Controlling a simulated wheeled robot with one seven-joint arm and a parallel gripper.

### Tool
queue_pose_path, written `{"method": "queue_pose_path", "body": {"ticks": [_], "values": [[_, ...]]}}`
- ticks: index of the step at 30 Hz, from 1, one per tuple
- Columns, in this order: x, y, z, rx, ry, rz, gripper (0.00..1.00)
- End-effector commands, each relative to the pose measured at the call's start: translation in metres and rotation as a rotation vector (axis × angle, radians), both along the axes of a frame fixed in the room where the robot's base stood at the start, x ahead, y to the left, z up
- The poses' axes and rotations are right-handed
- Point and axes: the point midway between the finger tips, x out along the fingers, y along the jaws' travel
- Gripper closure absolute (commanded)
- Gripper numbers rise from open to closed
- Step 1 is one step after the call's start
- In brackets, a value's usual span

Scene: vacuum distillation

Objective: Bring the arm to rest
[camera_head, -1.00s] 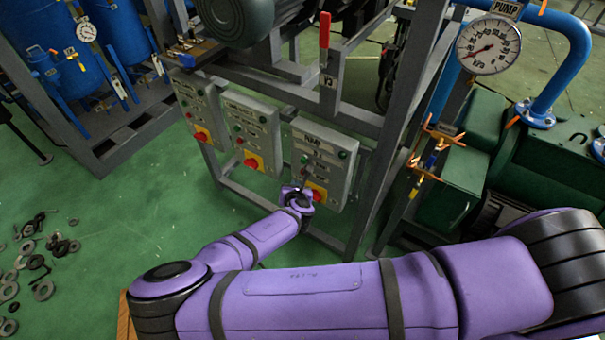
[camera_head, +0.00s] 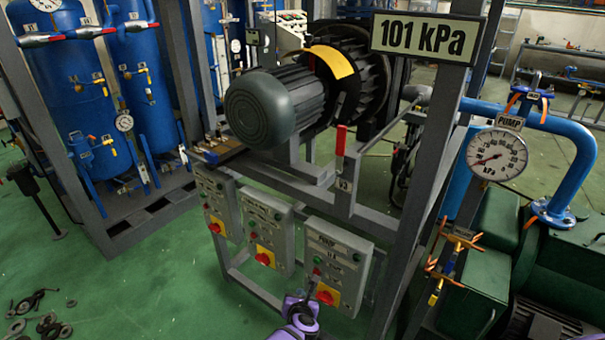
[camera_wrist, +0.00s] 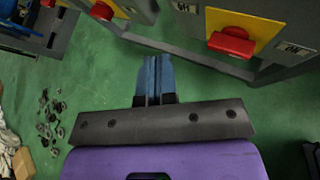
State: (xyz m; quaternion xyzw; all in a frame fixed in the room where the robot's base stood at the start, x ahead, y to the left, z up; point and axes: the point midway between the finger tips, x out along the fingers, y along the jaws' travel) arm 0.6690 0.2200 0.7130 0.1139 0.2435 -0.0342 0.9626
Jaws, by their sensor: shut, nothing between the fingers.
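My purple arm shows only at the bottom of the head view, with its wrist end in front of the lower part of the PUMP control box (camera_head: 337,262). In the wrist view my gripper (camera_wrist: 154,62) points out over the green floor, its two blue fingers together and empty. The box's red switch on a yellow plate (camera_wrist: 234,40) is at the upper right there, apart from the fingers. The fingers are not clear in the head view.
Two more control boxes (camera_head: 266,230) (camera_head: 216,204) hang on the grey frame (camera_head: 408,200) to the left. A red-handled valve (camera_head: 340,142), a motor (camera_head: 272,105) and a PUMP gauge (camera_head: 496,155) are near. Loose rings and bolts (camera_head: 45,322) lie on open floor at left.

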Motion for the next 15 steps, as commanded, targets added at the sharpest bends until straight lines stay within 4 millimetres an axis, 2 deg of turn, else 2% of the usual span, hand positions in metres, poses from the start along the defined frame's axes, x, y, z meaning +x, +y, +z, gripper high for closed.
{"method": "queue_pose_path", "body": {"ticks": [7, 15], "values": [[0.001, -0.006, 0.014, 0.107, 0.064, -0.152, 1.00], [0.000, -0.018, 0.048, 0.338, 0.197, -0.475, 1.00]]}}
